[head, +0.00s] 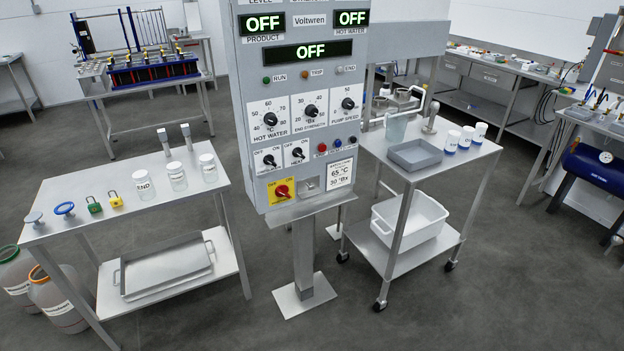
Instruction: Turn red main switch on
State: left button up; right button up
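The red main switch (282,191) is a red rotary knob on a yellow plate, low on the left of the grey control panel (245,100). The panel stands upright on a post in the middle of the head view. Neither of my grippers shows in the head view.
A left table (95,225) holds jars, padlocks and valve handles. A right trolley (455,165) holds a grey tray (414,154), a beaker and bottles, with a white tub (410,218) below. The panel's foot plate (304,297) sits between them. The floor in front is clear.

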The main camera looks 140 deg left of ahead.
aim_at(282, 190)
jog(key=u, duration=4.65)
jog(key=k, duration=0.6)
jog(key=u, duration=0.95)
jog(key=i, duration=1.55)
jog(key=z, duration=0.25)
